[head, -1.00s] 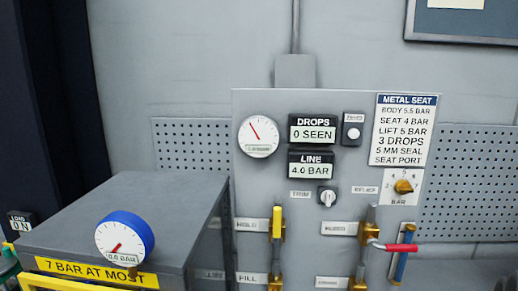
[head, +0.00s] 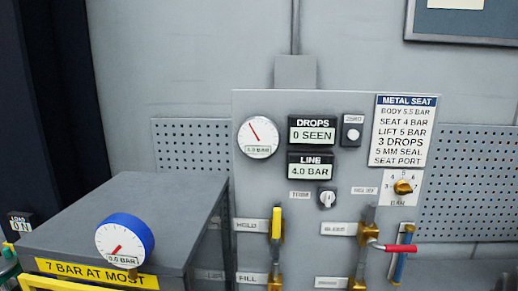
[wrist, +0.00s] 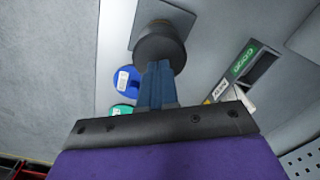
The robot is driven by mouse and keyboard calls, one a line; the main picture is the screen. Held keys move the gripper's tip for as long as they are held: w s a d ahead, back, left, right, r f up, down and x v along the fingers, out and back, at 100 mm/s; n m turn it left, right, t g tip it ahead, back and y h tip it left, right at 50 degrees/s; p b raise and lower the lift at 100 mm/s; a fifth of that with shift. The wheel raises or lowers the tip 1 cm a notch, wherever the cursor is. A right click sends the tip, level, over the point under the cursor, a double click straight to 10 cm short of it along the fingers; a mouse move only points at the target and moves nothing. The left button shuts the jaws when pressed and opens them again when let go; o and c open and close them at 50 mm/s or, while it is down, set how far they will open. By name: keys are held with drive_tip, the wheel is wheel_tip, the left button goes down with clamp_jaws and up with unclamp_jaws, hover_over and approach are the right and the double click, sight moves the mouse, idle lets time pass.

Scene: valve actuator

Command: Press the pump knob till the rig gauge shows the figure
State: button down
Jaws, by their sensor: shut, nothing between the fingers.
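A dark round knob (wrist: 160,45) stands on a grey plate in the wrist view; I take it for the pump knob, though no label on it is readable. My gripper (wrist: 158,68) has its blue fingers shut together, with nothing between them. The tips overlap the near edge of the knob; I cannot tell whether they touch it. The gripper is not in the head view. On the grey panel, a white dial (head: 258,137) has a red needle pointing up-left; its small figure is hard to read. A blue-rimmed gauge (head: 124,240) shows 0.0 BAR.
The LINE display (head: 310,165) reads 4.0 BAR and the DROPS display (head: 312,129) reads 0 SEEN. The METAL SEAT card (head: 404,130) lists pressures. A yellow strip (head: 96,273) says 7 BAR AT MOST.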

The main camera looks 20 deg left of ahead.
drive_tip(key=shift+f, duration=0.15)
idle(0.5)
drive_tip(key=shift+f, duration=0.65)
drive_tip(key=shift+f+b, duration=0.45)
drive_tip(key=shift+f, duration=1.9)
drive_tip(key=shift+r, duration=0.15)
drive_tip(key=shift+r+p, duration=1)
drive_tip(key=shift+r, duration=2)
drive_tip(key=shift+f, duration=0.35)
drive_tip(key=shift+f, duration=0.35)
drive_tip(key=shift+f, duration=0.6)
drive_tip(key=shift+r, duration=1.35)
